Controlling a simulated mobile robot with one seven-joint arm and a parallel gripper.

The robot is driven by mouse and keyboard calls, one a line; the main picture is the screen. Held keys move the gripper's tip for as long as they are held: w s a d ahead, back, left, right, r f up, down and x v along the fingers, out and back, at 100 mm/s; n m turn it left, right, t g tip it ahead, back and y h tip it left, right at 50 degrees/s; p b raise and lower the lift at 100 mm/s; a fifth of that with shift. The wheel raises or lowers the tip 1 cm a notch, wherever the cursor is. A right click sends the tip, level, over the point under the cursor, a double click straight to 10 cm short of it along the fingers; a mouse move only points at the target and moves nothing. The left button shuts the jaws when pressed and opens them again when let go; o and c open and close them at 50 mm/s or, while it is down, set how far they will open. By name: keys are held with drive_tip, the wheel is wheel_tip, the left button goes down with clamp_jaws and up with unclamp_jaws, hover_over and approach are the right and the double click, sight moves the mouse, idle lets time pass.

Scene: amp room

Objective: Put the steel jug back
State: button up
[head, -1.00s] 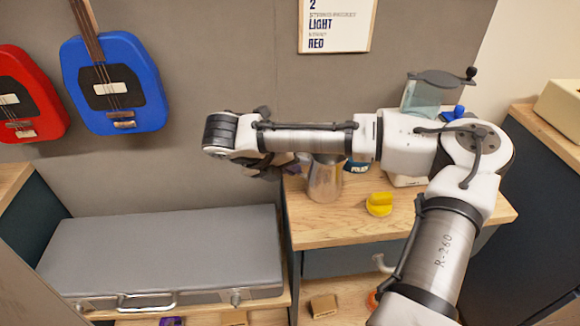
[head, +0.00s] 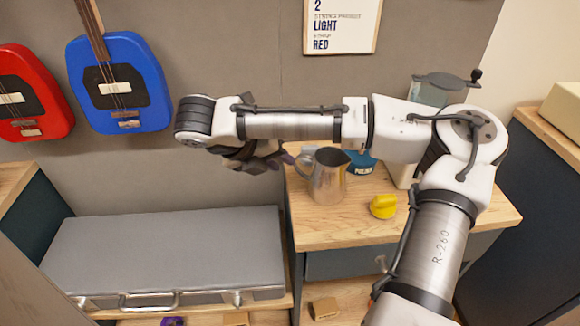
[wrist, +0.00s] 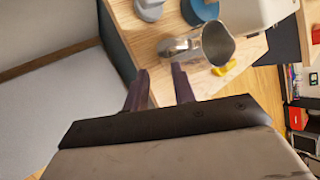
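The steel jug (head: 327,178) stands upright on the wooden top of the cabinet (head: 350,228), near its left side, with its handle to the left in the head view. My gripper (head: 285,160) is to the left of the jug, near its handle and apart from it. In the wrist view the jug (wrist: 214,45) is beyond the fingertips, with its handle towards me. My gripper (wrist: 161,77) also shows there, its two dark fingers spread with nothing between them.
A yellow object (head: 383,206) sits right of the jug. A blue round item (head: 361,162) stands behind it, and a machine with a clear hopper (head: 430,92) is at the back right. A grey case (head: 165,250) lies on the lower surface to the left. Guitars (head: 117,85) hang on the wall.

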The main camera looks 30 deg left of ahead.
drive_tip(key=v, duration=0.5)
drive_tip(key=shift+s+a+r, duration=0.1)
drive_tip(key=shift+s+r, duration=0.1)
drive_tip(key=shift+r, duration=0.1)
